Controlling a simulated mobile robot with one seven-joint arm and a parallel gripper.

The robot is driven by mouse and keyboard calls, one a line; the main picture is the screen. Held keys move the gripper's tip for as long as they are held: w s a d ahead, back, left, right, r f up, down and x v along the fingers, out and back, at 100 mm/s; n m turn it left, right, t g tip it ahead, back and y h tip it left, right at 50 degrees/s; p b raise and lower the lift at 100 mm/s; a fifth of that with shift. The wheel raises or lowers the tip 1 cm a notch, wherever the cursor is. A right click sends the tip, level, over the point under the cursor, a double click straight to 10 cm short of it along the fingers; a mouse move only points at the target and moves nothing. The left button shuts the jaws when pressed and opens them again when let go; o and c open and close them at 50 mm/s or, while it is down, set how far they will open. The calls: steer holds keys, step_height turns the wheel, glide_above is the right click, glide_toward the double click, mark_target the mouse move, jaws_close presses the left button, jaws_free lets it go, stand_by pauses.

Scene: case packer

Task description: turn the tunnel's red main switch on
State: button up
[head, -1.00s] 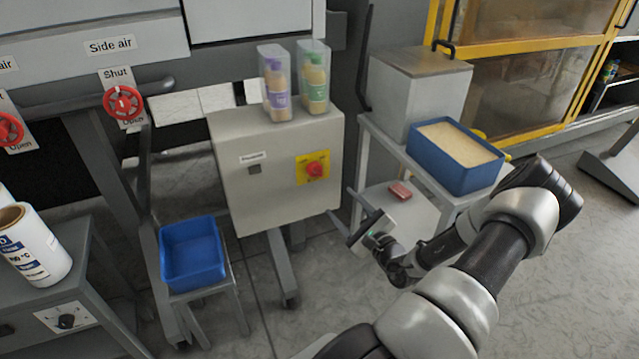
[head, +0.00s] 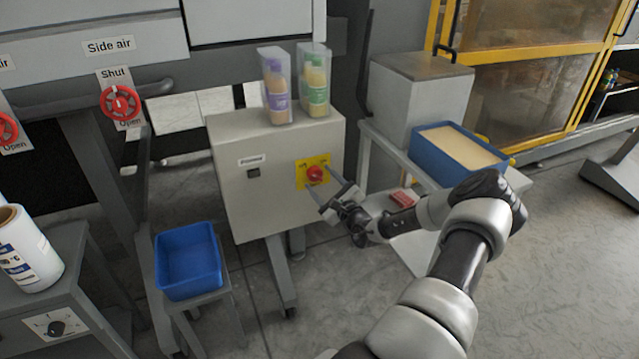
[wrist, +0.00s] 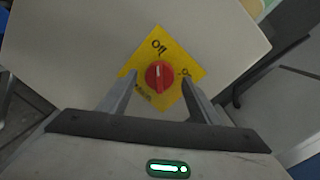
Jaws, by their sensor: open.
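The red main switch (head: 315,174) is a round knob on a yellow plate (head: 302,184) on the front of a grey cabinet (head: 235,200). In the wrist view the red knob (wrist: 159,75) sits on its yellow plate (wrist: 165,42), which reads "Off" at its upper corner. A pale mark on the knob points up, roughly toward "Off". My gripper (head: 321,180) is open in front of the switch. In the wrist view its two fingers (wrist: 158,92) stand on either side of the knob. I cannot tell whether they touch it.
Two bottles in clear boxes (head: 278,90) (head: 314,85) stand on the cabinet. A blue bin (head: 188,262) is on a low stand at the left. A filled blue tray (head: 437,163) and a grey box (head: 418,95) stand at the right. Red valve wheels (head: 120,103) are upper left.

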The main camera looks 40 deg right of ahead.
steer(key=shift+w+d, duration=0.1)
steer(key=shift+w, duration=0.55)
steer(key=c, duration=1.1)
steer(key=shift+o, duration=0.2)
